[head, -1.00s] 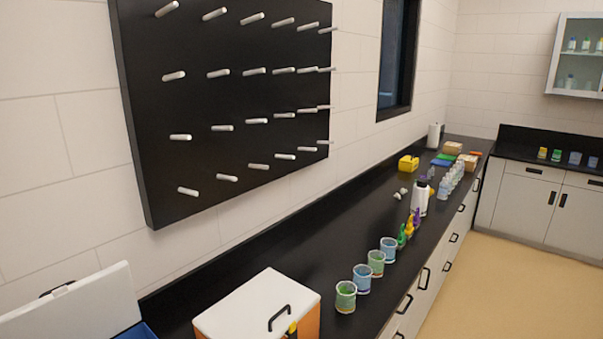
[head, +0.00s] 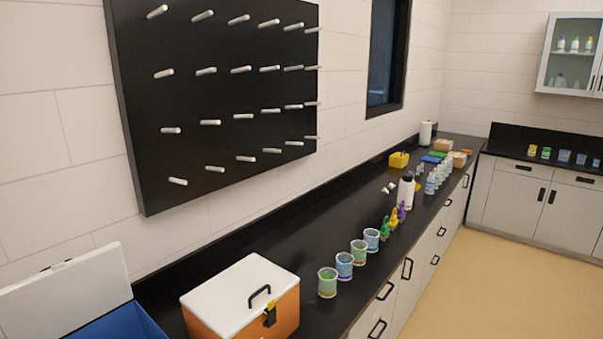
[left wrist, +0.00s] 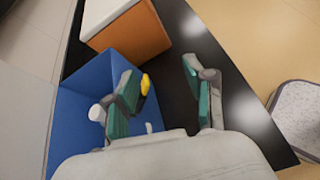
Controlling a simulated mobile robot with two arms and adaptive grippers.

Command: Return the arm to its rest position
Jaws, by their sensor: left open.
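My left gripper (left wrist: 165,98) shows in the left wrist view with its two green-padded fingers spread apart and nothing between them. It is over the black counter, beside the open blue box (left wrist: 80,105). A small yellow item (left wrist: 145,84) and a white round item (left wrist: 97,112) show beside the left finger. Neither arm shows in the head view, and my right gripper is out of view.
An orange box with a white lid (head: 242,300) stands shut next to the blue box (head: 125,322). Several cups (head: 345,265), bottles (head: 407,190) and a yellow container (head: 398,160) line the counter. A black peg board (head: 215,105) hangs on the wall.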

